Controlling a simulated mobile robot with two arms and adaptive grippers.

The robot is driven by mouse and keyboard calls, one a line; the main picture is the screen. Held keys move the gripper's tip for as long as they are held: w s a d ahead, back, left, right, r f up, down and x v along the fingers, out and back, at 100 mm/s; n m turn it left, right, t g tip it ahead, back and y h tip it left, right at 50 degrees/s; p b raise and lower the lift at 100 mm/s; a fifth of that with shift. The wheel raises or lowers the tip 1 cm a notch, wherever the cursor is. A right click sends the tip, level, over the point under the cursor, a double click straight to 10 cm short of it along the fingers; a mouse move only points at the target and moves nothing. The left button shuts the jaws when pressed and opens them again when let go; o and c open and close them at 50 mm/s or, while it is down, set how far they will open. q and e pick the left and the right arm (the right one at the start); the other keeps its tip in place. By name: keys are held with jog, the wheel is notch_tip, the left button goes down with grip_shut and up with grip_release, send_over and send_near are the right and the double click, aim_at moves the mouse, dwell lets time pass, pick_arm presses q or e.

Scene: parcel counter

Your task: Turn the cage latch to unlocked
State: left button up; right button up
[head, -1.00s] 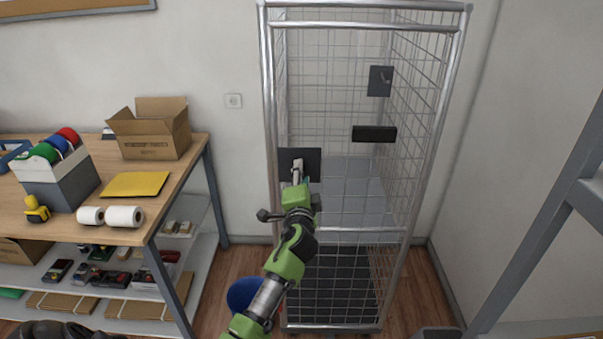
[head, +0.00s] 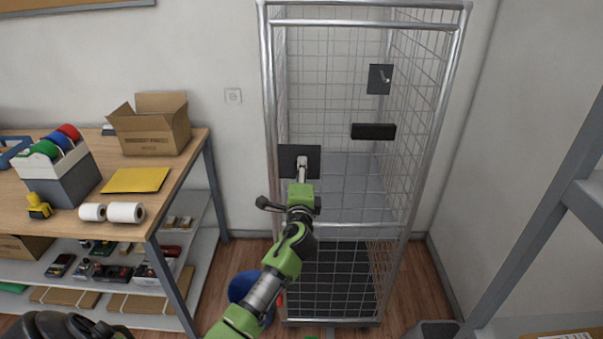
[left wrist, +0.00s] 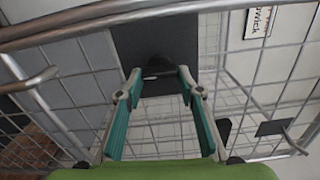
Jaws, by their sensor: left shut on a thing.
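The roll cage (head: 270,110) stands upright against the wall. A dark latch plate (head: 313,152) is on its left front side. My left gripper (head: 302,165) reaches up to this plate and covers its middle in the head view. In the left wrist view, the plate (left wrist: 155,38) is straight ahead, and the gripper's teal fingers (left wrist: 160,75) close around a dark latch knob (left wrist: 160,63). The knob is mostly in shadow, so I cannot tell its angle.
A second dark plate with a small lever (head: 379,80) and a black bar (head: 373,132) show on the cage's right. A wooden workbench (head: 185,170) with boxes and rolls stands left. A blue bin (head: 243,287) is on the floor behind my arm.

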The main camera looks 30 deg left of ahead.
pick_arm(q)
jog(key=shift+a+r, duration=0.1)
jog(key=shift+r, duration=0.05)
jog(key=o, duration=1.1)
jog(key=v, duration=1.2)
jog(key=shift+f, duration=0.3)
